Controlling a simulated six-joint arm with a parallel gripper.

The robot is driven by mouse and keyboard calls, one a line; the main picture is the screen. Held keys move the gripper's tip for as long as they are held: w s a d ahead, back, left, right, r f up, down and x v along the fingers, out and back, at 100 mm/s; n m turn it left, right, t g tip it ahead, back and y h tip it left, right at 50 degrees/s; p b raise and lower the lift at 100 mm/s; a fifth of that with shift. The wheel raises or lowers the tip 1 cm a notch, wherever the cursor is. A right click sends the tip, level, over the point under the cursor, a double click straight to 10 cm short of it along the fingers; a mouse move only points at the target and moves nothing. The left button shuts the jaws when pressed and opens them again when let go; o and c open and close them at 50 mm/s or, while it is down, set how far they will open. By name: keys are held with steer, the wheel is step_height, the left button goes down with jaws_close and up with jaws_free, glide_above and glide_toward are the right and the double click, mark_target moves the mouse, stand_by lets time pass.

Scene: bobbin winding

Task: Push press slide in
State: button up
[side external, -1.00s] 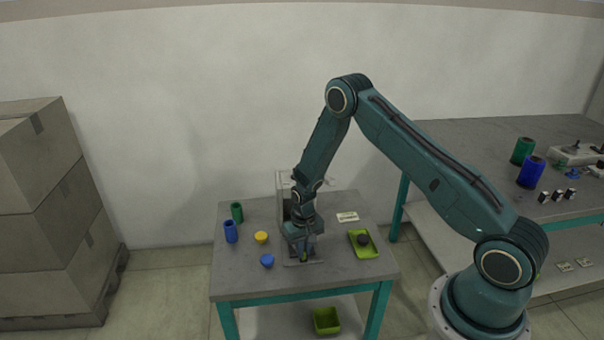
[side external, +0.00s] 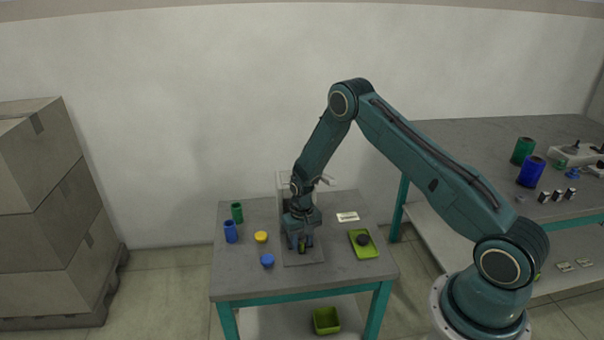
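The press (side external: 283,182) is a pale grey upright machine at the back of the small table, with a lever at its upper right. My arm covers most of its front. A flat grey plate (side external: 312,258) lies in front of it. My gripper (side external: 301,249) points down at the press, over the rear part of this plate. A small yellow-green piece shows at the fingertips. At this size I cannot tell whether the fingers are closed on it or whether they touch the slide.
Green (side external: 237,212) and blue (side external: 231,232) cylinders stand at the left of the table (side external: 250,285). A yellow piece (side external: 261,237) and a blue piece (side external: 267,261) lie left of the gripper. A green tray (side external: 368,252) with a dark round piece and a white card (side external: 347,217) are at right.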

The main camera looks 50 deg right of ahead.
steer(key=shift+r, duration=0.1)
step_height(320, 180, up, 14)
stand_by(0.8)
steer(key=shift+f, duration=0.2)
steer(key=shift+c, duration=1.4)
steer(key=s+f+n+t, duration=0.2)
steer(key=s+n+t, duration=0.2)
steer(key=s+n, duration=0.2)
steer(key=shift+d+n+t+y, duration=0.3)
steer(key=shift+d+n+y, duration=0.15)
steer(key=shift+n, duration=0.15)
steer(key=shift+w+f, duration=0.1)
steer(key=shift+f, duration=0.15)
steer(key=shift+x, duration=6.7)
